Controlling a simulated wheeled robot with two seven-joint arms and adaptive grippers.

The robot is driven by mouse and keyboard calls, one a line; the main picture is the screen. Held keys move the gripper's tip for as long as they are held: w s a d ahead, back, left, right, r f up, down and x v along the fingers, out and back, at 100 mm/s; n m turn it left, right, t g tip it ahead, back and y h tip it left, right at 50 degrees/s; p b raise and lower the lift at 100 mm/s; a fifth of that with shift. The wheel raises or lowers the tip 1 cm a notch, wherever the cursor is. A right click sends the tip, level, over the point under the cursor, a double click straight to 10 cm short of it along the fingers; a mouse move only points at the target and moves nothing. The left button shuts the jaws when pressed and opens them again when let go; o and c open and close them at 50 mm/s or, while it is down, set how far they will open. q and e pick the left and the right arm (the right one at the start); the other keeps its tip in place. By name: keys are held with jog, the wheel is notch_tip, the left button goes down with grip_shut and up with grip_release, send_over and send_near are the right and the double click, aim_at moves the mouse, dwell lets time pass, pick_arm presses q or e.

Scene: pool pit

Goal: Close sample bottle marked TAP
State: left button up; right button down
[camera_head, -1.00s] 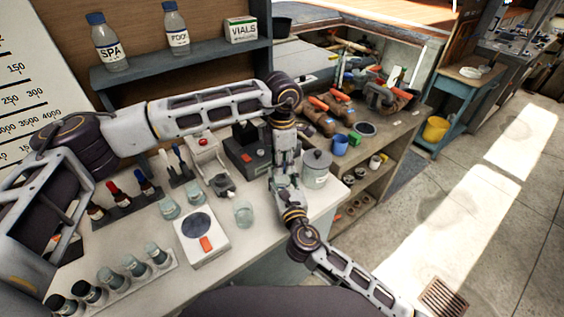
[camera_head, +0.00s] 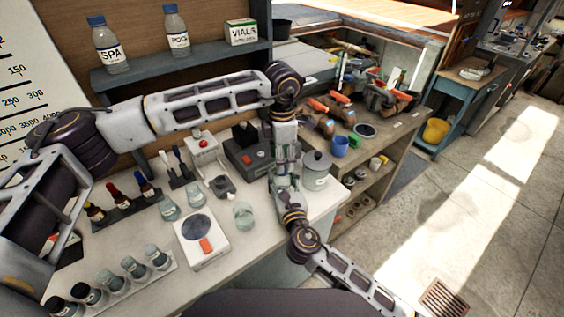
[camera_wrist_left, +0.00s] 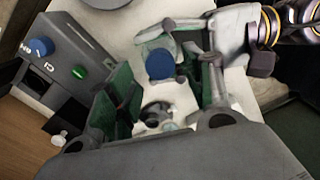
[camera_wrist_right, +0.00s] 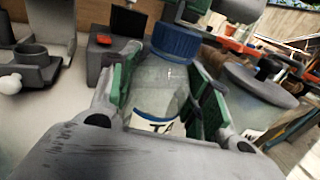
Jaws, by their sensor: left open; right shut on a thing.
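The TAP bottle (camera_wrist_right: 155,95) is clear, with a label that shows "TA" in the right wrist view. A blue cap (camera_wrist_right: 176,42) sits on its top; I cannot tell how tight it is. My right gripper (camera_wrist_right: 163,88) is shut around the bottle body and holds it roughly upright. My left gripper (camera_head: 284,155) is open, pointing down just above my right gripper (camera_head: 284,184). In the left wrist view the blue cap (camera_wrist_left: 160,65) shows near the open green-padded fingers. In the head view my grippers hide the bottle.
A grey lidded pot (camera_head: 316,170) stands close right of my grippers. A dark device with a red switch (camera_head: 247,152), a scale (camera_head: 201,241) and a beaker (camera_head: 243,215) are to the left. A rack of vials (camera_head: 112,285) lies at the front left.

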pick_arm(q)
jog(key=shift+r, duration=0.85)
pick_arm(e)
jog(key=shift+f, duration=0.1)
pick_arm(q)
jog(key=shift+c, duration=0.2)
jog(key=shift+r+n, duration=1.75)
jog(key=shift+n, duration=0.35)
jog(key=shift+f, duration=0.1)
jog(key=shift+f, duration=3.95)
